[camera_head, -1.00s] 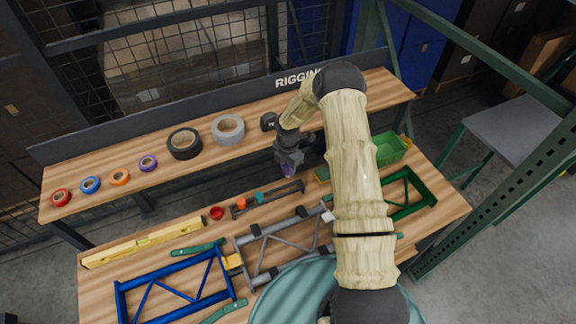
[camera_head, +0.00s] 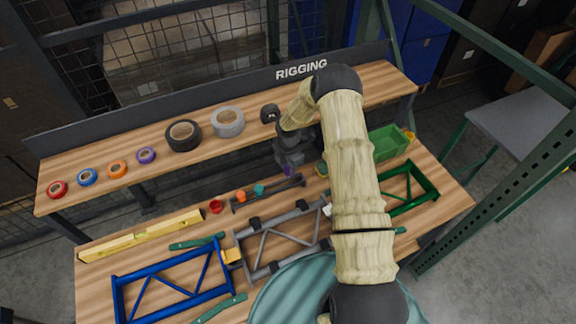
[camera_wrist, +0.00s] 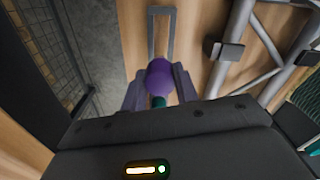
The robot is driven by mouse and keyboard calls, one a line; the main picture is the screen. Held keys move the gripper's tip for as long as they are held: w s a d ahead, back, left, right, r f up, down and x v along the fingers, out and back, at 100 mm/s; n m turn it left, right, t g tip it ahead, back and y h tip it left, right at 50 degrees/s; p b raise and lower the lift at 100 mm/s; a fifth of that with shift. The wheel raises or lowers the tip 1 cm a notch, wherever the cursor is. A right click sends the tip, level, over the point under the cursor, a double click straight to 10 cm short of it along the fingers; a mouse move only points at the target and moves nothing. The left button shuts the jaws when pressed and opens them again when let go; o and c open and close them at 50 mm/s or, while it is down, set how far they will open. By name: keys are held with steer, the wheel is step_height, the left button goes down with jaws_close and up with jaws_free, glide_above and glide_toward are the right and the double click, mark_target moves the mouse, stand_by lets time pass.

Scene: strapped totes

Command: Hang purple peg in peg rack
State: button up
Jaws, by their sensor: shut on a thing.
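The purple peg (camera_head: 289,171) is held between the fingers of my gripper (camera_head: 290,165), shut on it. In the wrist view the peg's round purple head (camera_wrist: 160,78) sits between the two fingertips (camera_wrist: 160,90). The peg rack (camera_head: 290,186) is a dark narrow frame on the workbench, and it also shows in the wrist view (camera_wrist: 152,30). An orange peg (camera_head: 240,196) and a teal peg (camera_head: 259,189) are at its left and middle. The purple peg appears over the rack's right part; its lower end is hidden, so contact cannot be told.
A red peg (camera_head: 215,206) is just left of the rack. The grey frame (camera_head: 285,240) with dark clamps lies in front, the blue frame (camera_head: 175,285) front left. A green bin (camera_head: 388,143) stands right of my arm. Tape rolls (camera_head: 183,135) line the back shelf.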

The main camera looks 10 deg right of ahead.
steer(key=shift+f+b, duration=0.65)
steer(key=shift+f, duration=0.7)
steer(key=shift+s+d+f+b, duration=0.1)
steer(key=shift+s+f+b, duration=0.05)
steer(key=shift+f+b, duration=1.15)
steer(key=shift+f, duration=0.15)
steer(key=o, duration=1.1)
steer(key=shift+c, duration=0.2)
